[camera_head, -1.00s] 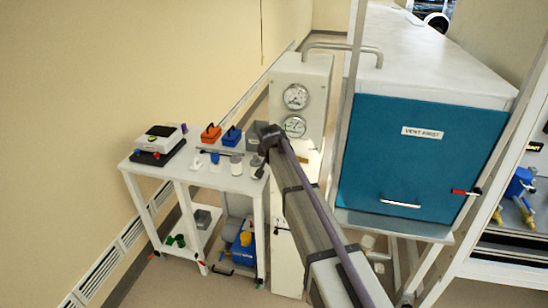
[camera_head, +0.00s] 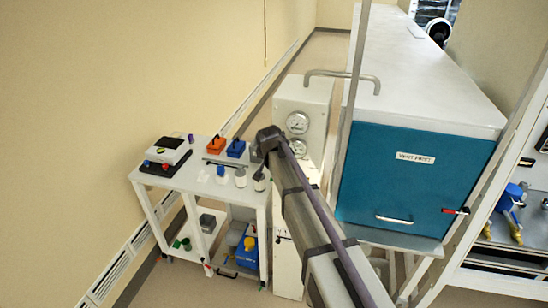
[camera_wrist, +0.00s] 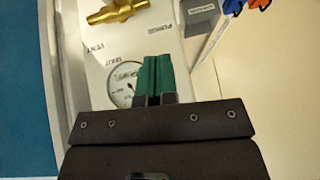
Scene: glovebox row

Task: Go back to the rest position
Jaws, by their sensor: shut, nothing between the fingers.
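My gripper shows in the wrist view with its two green fingers (camera_wrist: 153,78) side by side, shut and empty. The fingers are in front of the white gauge panel (camera_wrist: 95,80), overlapping the edge of a round gauge (camera_wrist: 124,84) in the picture; I cannot tell the gap to the panel. In the head view my arm reaches up from the bottom toward the gauge column (camera_head: 303,95), and its far end hides the gripper's fingers.
The white cart (camera_head: 205,180) with small items on top stands left of the column. The teal-fronted glovebox (camera_head: 400,190) is close on the right. A brass valve (camera_wrist: 117,11) and a grey box (camera_wrist: 199,17) show in the wrist view. Floor is clear at lower left.

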